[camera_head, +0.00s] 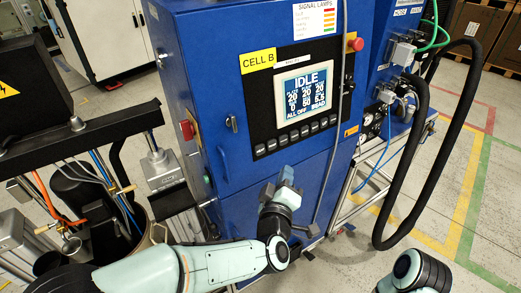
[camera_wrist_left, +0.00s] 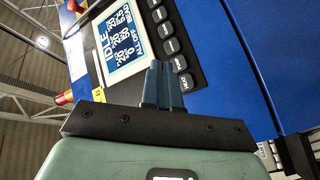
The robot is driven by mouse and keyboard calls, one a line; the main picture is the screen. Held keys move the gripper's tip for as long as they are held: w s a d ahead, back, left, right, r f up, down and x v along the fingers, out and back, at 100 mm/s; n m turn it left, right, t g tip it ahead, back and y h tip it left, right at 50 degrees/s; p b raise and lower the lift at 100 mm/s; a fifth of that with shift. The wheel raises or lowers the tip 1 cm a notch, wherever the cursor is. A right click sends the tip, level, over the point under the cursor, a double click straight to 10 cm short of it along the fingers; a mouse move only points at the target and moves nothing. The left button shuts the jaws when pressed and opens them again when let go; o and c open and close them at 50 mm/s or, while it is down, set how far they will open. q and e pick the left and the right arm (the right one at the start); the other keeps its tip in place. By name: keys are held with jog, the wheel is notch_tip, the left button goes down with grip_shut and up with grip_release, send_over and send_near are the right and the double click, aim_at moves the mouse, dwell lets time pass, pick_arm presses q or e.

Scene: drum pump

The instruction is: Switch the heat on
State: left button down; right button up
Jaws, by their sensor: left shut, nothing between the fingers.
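A blue cabinet marked CELL B (camera_head: 258,61) carries a black panel with a lit screen (camera_head: 306,92). The screen reads IDLE, with number columns and ALL OFF in its bottom line. A row of several dark buttons (camera_head: 284,140) runs below the screen; their labels are too small to read in the head view. My left gripper (camera_head: 287,174) is shut and empty, below the button row and apart from it. In the left wrist view its fingers (camera_wrist_left: 162,84) point up toward the panel, beside the screen (camera_wrist_left: 120,42) and the buttons (camera_wrist_left: 173,45). My right gripper is not in view.
A red knob (camera_head: 355,44) sits at the panel's upper right, and a red switch (camera_head: 187,130) on the cabinet's left side. A black hose (camera_head: 447,130) loops at the right. Dark framework (camera_head: 90,130) stands left. Floor is open at the lower right.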

aim_at(260, 150)
pick_arm(q)
jog(key=w+a, duration=0.1)
jog(key=w, duration=0.1)
jog(key=w+a+f, duration=0.1)
jog(key=w+a, duration=0.3)
jog(key=w, duration=0.1)
jog(key=shift+f, duration=0.35)
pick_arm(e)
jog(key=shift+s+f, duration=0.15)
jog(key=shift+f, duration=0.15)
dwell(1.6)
pick_arm(q)
jog(key=shift+w+a+f+b, duration=0.1)
jog(key=shift+w+a+b, duration=0.2)
jog(key=shift+b, duration=0.25)
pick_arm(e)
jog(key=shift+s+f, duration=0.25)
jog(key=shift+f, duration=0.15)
